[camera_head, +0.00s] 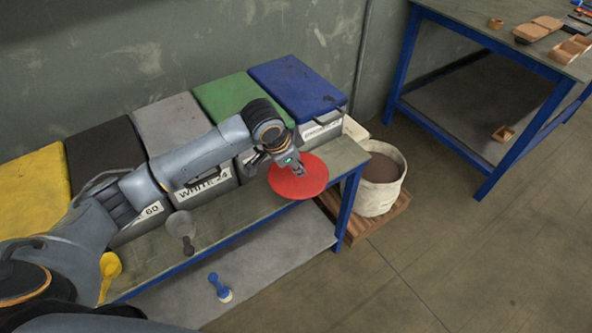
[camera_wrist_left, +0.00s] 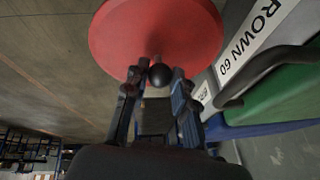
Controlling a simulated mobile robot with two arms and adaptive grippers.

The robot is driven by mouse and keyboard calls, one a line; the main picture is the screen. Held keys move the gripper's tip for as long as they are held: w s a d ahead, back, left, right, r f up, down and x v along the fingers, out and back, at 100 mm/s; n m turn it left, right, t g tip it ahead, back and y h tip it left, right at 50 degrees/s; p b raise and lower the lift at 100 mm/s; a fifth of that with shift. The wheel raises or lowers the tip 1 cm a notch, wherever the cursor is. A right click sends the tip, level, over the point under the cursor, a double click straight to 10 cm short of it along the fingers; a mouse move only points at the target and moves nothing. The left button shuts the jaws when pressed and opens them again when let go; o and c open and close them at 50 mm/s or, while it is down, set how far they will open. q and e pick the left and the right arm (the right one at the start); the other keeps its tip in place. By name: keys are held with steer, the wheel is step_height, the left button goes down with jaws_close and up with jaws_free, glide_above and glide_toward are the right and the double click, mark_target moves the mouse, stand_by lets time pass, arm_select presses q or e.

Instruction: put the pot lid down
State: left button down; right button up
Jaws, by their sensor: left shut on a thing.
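The pot lid (camera_head: 298,178) is a flat red disc at the right end of the bench in the head view. In the left wrist view the red lid (camera_wrist_left: 150,35) fills the top, with its round black knob (camera_wrist_left: 160,75) between my fingertips. My left gripper (camera_head: 299,170) is over the lid, and in the left wrist view its fingers (camera_wrist_left: 157,80) are shut on the knob. I cannot tell whether the lid touches the bench top. My right gripper is not in view.
Coloured bins, including a green one (camera_head: 238,105) and a blue one (camera_head: 296,88), line the back of the bench (camera_head: 345,152). A white bucket (camera_head: 378,182) stands on a pallet to the right. A scoop (camera_head: 181,226) lies on the bench front.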

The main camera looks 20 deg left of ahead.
arm_select(q)
steer(key=shift+w+a+f, duration=0.2)
steer(key=shift+w+f, duration=0.35)
steer(key=shift+f, duration=0.15)
steer(key=shift+w+a+f, duration=0.1)
steer(key=shift+w+f, duration=0.05)
steer(key=shift+f, duration=0.8)
steer(key=shift+w+f, duration=0.1)
steer(key=shift+f, duration=0.8)
steer(key=shift+f, duration=0.1)
steer(key=c, duration=1.1)
jaws_free()
steer(key=v, duration=1.2)
steer(key=shift+p, duration=0.35)
